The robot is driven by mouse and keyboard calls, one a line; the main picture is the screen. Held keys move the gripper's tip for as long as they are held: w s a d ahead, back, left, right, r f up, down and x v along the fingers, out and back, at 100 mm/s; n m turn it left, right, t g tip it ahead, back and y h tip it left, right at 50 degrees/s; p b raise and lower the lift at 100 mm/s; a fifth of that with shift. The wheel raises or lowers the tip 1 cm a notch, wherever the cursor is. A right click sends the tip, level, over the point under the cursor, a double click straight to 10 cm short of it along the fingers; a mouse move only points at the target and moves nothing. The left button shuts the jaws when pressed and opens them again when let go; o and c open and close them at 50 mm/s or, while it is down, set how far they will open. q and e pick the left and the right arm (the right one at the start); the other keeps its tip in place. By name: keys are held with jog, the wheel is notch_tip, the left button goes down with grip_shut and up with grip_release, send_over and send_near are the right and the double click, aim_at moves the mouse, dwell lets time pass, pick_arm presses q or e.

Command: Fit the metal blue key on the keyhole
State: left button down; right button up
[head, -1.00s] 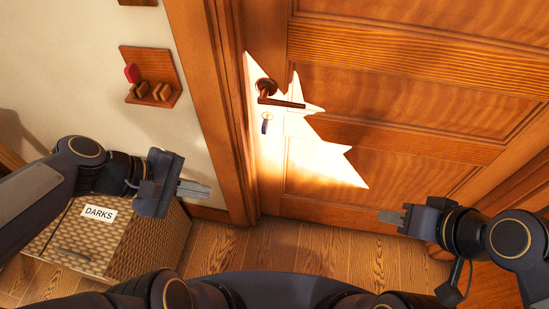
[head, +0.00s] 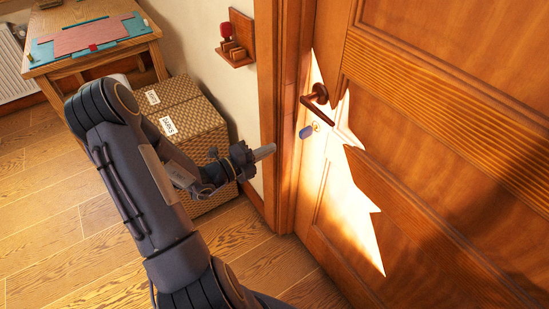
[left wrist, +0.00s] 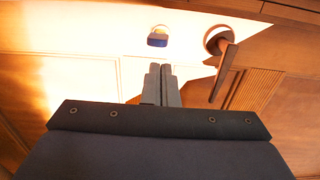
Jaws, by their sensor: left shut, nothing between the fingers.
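The blue key (head: 306,132) sticks out from the door (head: 420,130) just below the dark lever handle (head: 318,95). Its shaft end and the keyhole are largely hidden, so I cannot tell how deep it sits. In the left wrist view, the key's blue head (left wrist: 158,38) shows beyond my fingers, left of the handle (left wrist: 222,58). My left gripper (head: 265,152) is shut and empty, apart from the key, to its left and slightly lower in the head view. It also shows in the left wrist view (left wrist: 161,70), its fingers together. My right gripper is out of view.
A wooden wall rack (head: 234,55) with a red item hangs left of the door frame (head: 282,110). Woven hampers (head: 205,130) stand against the wall. A wooden table (head: 95,60) is at the far left. The wooden floor (head: 60,235) in front is clear.

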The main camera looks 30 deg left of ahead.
aim_at(300, 135)
pick_arm(q)
jog(key=shift+b+x, duration=1.5)
jog(key=shift+x, duration=2.15)
jog(key=shift+w+d, duration=0.1)
jog(key=shift+w, duration=0.05)
jog(key=shift+w+d, duration=0.25)
jog(key=shift+w, duration=0.4)
jog(key=shift+p+v, duration=0.7)
jog(key=shift+v, duration=0.85)
jog(key=shift+p+v, duration=1.05)
jog(key=shift+v, duration=1.9)
